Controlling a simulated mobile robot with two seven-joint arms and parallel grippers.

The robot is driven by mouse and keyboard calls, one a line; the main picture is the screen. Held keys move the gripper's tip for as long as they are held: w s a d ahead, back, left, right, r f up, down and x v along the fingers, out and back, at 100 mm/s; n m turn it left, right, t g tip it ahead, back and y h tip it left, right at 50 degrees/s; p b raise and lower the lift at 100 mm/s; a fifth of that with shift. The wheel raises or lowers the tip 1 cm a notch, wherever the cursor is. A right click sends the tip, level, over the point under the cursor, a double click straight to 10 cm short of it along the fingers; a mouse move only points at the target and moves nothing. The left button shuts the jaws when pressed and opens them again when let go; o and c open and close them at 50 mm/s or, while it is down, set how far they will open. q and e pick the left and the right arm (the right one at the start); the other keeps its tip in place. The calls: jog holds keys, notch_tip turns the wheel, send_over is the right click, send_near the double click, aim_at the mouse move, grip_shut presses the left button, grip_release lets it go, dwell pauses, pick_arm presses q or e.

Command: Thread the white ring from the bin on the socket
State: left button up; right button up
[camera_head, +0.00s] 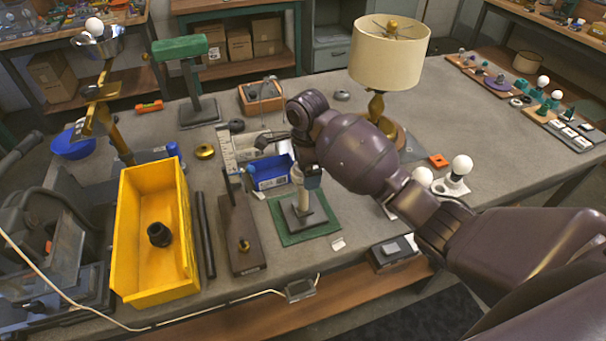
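A pale, upright socket post (303,203) stands on a dark base on a green mat (290,238) at the front middle of the bench. My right gripper (306,178) points down at the top of this post. My wrist covers the area, so I cannot tell whether its fingers are open or shut, or whether a white ring is there. A small blue bin (268,183) stands just behind and left of the post; its inside is partly hidden. A yellow bin (127,240) at the left holds a black, ring-like part (159,235). My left gripper is not in view.
A lamp with a cream shade (388,55) stands behind my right arm. White bulbs (462,165) stand to the right of the arm. A dark wooden stand (238,235) and a black rod (204,235) lie between yellow bin and mat.

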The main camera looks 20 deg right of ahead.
notch_tip(320, 180, up, 10)
jog(key=shift+r, duration=0.2)
dwell(0.3)
